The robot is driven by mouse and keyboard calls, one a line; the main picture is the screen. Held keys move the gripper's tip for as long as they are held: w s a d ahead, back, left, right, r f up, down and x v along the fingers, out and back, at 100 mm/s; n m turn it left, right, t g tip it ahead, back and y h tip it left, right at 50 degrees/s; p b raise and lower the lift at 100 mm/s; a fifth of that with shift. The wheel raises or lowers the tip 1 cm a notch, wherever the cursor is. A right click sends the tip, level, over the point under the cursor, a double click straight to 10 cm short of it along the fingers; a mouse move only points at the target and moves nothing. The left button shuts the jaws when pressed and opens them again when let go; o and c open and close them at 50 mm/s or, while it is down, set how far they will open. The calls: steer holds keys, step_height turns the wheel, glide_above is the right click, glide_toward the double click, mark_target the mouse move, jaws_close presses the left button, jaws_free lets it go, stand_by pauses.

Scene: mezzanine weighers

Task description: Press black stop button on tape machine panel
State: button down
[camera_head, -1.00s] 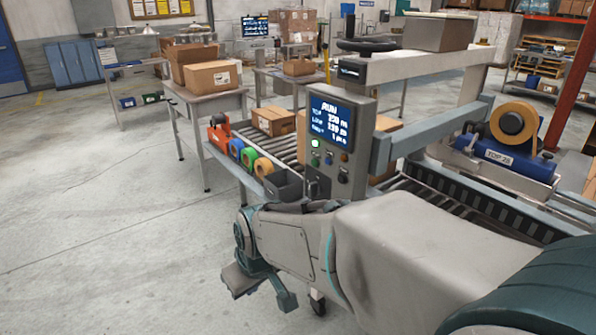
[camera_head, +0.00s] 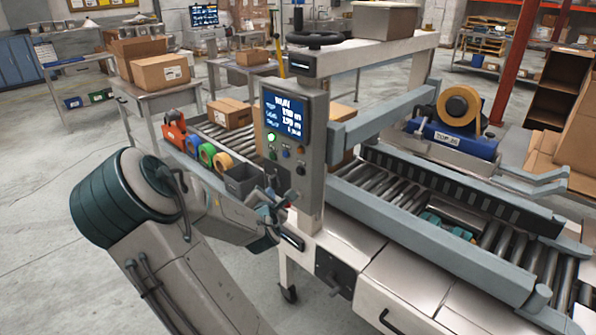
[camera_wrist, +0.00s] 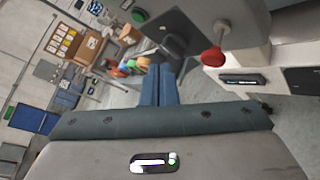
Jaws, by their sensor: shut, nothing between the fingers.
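The tape machine's grey control panel (camera_head: 313,110) stands upright in the head view, its blue screen (camera_head: 285,117) lit. Below are a lit green lamp (camera_head: 272,137), a blue button (camera_head: 286,152) and a small dark round control (camera_head: 300,171), which may be the black stop button; it is too small to be sure. My gripper (camera_head: 270,197) is just below the panel's lower edge, apart from those buttons. In the wrist view its blue fingers (camera_wrist: 158,85) are together and empty. A red mushroom button (camera_wrist: 213,57) and a green button (camera_wrist: 138,15) show beyond them.
A dark bin (camera_head: 243,182) and coloured tape rolls (camera_head: 207,155) sit left of the panel. A roller conveyor (camera_head: 400,195) with side rails runs right. A beam (camera_head: 385,55) crosses above. Open floor (camera_head: 60,200) lies left.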

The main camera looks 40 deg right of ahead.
mark_target(300, 171)
steer(key=shift+w+d+r+n+t, duration=0.2)
steer(key=shift+r+n+t, duration=0.2)
steer(key=shift+r+n, duration=0.35)
steer(key=shift+d+f, duration=0.1)
steer(key=shift+f, duration=0.05)
steer(key=d, duration=0.2)
steer(key=d+b, duration=0.1)
steer(key=d, duration=0.4)
steer(key=shift+w, duration=0.3)
steer(key=shift+d+b, duration=0.3)
steer(key=shift+d, duration=0.5)
steer(key=shift+d, duration=0.1)
stand_by(0.7)
steer(key=shift+w+d+b, duration=0.1)
steer(key=shift+d+b, duration=0.2)
